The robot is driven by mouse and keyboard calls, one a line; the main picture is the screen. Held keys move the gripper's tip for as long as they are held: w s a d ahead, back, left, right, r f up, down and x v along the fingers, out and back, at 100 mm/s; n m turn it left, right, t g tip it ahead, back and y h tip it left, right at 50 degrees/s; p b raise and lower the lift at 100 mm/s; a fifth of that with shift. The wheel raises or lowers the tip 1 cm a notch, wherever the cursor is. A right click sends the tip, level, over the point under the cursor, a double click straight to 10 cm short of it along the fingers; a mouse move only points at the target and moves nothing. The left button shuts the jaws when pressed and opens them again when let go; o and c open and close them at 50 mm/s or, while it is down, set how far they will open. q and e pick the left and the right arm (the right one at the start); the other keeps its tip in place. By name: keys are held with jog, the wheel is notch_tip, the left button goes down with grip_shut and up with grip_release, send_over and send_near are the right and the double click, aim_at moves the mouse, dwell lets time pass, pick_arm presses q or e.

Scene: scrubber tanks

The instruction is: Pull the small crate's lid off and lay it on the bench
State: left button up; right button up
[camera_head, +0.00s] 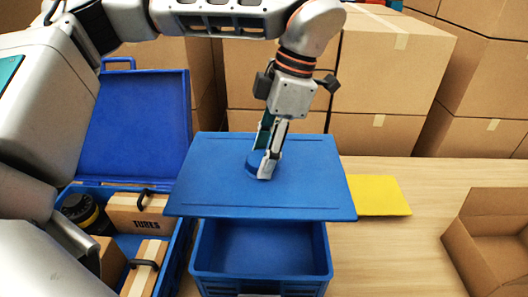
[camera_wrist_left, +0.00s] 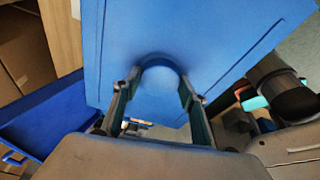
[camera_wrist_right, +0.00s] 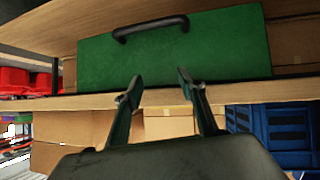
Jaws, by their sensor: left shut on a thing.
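The blue lid (camera_head: 310,180) is a flat panel with a round knob (camera_head: 254,163) near its middle. My left gripper (camera_head: 268,165) is shut on the knob. The left wrist view shows both fingers (camera_wrist_left: 158,100) on either side of the knob (camera_wrist_left: 160,75), with the lid (camera_wrist_left: 220,45) behind it. The lid is above the small blue crate (camera_head: 262,270) and covers its far part. The crate's near part is open and looks empty. Whether the lid touches the crate's rim is hard to tell. My right gripper (camera_wrist_right: 155,90) is open and empty, facing a green case (camera_wrist_right: 175,55).
A yellow sheet (camera_head: 380,195) lies on the wooden bench (camera_head: 400,245) right of the lid. An open cardboard box (camera_head: 495,240) stands at the right edge. A large open blue case (camera_head: 135,130) with boxes stands left. Cardboard boxes (camera_head: 390,70) line the back.

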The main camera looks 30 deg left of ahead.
aim_at(258, 158)
pick_arm(q)
jog(key=shift+r+p, duration=0.55)
jog(key=shift+p, duration=0.05)
dwell(0.7)
jog(key=shift+r+p, duration=1.2)
jog(key=shift+p, duration=0.1)
jog(key=shift+r+p, duration=1)
jog(key=shift+r, duration=0.2)
